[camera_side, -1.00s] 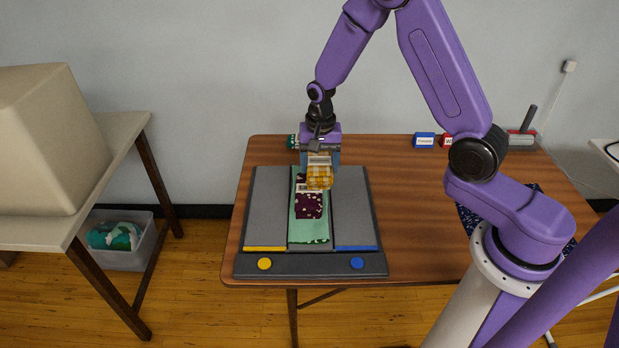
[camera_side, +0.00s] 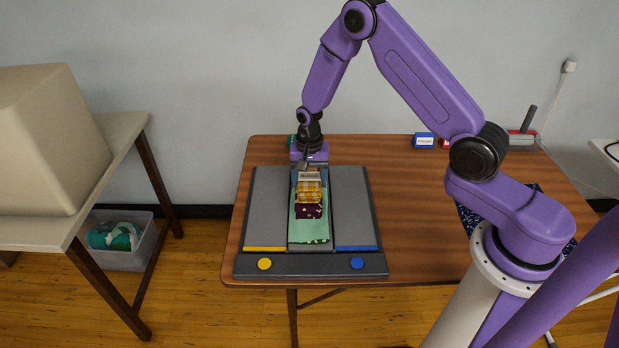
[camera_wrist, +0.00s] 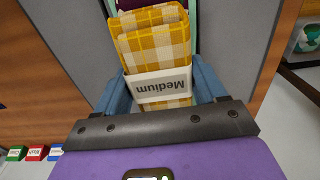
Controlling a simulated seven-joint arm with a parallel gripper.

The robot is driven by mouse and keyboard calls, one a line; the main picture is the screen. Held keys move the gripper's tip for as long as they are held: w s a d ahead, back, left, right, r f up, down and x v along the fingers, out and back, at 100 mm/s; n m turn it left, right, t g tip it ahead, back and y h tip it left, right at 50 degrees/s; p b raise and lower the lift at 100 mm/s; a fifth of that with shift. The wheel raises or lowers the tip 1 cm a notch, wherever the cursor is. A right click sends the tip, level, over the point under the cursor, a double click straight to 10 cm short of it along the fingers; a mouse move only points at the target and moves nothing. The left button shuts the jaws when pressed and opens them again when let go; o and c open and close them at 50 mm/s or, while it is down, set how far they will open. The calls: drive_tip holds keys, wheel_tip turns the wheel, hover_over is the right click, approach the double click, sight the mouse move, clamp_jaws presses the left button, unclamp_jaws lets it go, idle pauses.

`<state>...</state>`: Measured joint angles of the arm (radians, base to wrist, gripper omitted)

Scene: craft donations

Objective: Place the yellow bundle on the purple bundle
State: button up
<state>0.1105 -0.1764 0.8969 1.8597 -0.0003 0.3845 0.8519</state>
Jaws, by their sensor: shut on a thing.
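The yellow bundle (camera_side: 311,190) is a checked yellow and white folded cloth. In the wrist view the yellow bundle (camera_wrist: 158,45) has a white band reading "Medium". My gripper (camera_side: 309,172) points down over the middle lane of the grey board, its blue fingers (camera_wrist: 160,90) shut on the band end of the bundle. The purple bundle (camera_side: 309,211) is dark with pale dots and lies on a green cloth (camera_side: 312,230). The yellow bundle covers its far part; I cannot tell whether they touch. In the wrist view a strip of purple (camera_wrist: 135,4) shows beyond the yellow bundle.
The grey board (camera_side: 265,210) has side lanes with yellow and blue edges, both bare, and a yellow button (camera_side: 264,263) and a blue button (camera_side: 357,263) in front. Small labelled blocks (camera_side: 424,140) stand at the table's back. A dark patterned cloth (camera_side: 469,217) lies at right.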

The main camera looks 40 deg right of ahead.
sight(310, 176)
drive_tip(key=o, duration=1.1)
drive_tip(key=shift+f, duration=0.1)
wheel_tip(310, 176, up, 12)
drive_tip(key=s+a+r+n, duration=0.4)
drive_tip(key=s+a+n, duration=0.1)
drive_tip(key=s+r+n, duration=0.2)
drive_tip(key=s+n, duration=0.3)
drive_tip(key=s, duration=0.4)
drive_tip(key=s+r+n, duration=0.2)
drive_tip(key=s+n, duration=0.4)
drive_tip(key=s, duration=0.4)
drive_tip(key=s+r+n, duration=0.3)
drive_tip(key=s+n, duration=0.2)
drive_tip(key=s, duration=0.5)
drive_tip(key=shift+d+n, duration=0.3)
drive_tip(key=shift+d, duration=0.05)
